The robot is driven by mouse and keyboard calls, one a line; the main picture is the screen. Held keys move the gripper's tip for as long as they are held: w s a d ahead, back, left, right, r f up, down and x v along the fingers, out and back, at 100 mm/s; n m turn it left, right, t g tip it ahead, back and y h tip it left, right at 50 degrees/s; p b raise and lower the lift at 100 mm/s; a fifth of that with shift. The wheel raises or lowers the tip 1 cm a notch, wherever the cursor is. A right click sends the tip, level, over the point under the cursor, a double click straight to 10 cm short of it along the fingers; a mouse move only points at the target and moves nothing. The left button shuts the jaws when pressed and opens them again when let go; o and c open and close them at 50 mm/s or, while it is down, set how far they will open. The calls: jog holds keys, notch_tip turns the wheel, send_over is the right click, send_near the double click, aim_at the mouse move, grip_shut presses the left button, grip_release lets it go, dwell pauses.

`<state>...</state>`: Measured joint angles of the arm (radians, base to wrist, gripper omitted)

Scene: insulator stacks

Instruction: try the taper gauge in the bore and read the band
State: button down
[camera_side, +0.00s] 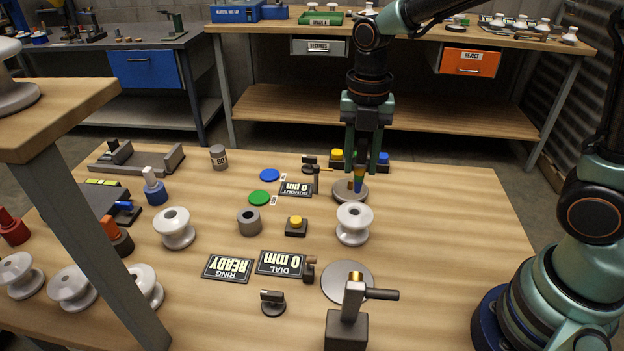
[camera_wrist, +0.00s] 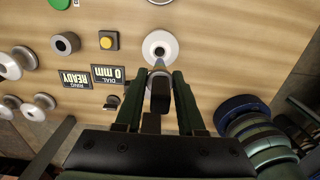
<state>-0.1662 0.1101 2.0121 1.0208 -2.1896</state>
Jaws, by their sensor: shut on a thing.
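In the wrist view the gauge's dark block (camera_wrist: 160,94) sits between the fingers (camera_wrist: 159,78). A white spool-shaped insulator (camera_side: 354,226) stands upright below the gauge tip. In the wrist view the insulator (camera_wrist: 160,36) shows its round top with the bore, and the tip overlaps its lower edge. The tip appears above the insulator, outside the bore; the exact gap is hard to tell.
A round grey plate (camera_side: 347,199) lies behind the insulator, and another disc (camera_side: 335,284) lies in front. A yellow button (camera_side: 296,226), grey ring (camera_side: 249,222), DIAL display (camera_side: 281,263) reading 0 mm and RING display (camera_side: 228,268) reading READY are to the left. Table right is clear.

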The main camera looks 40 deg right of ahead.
aim_at(357, 191)
jog(key=shift+f, duration=0.15)
jog(key=shift+f, duration=1.75)
jog(key=shift+f, duration=2.6)
dwell(1.2)
jog(key=shift+r, duration=0.1)
dwell(1.4)
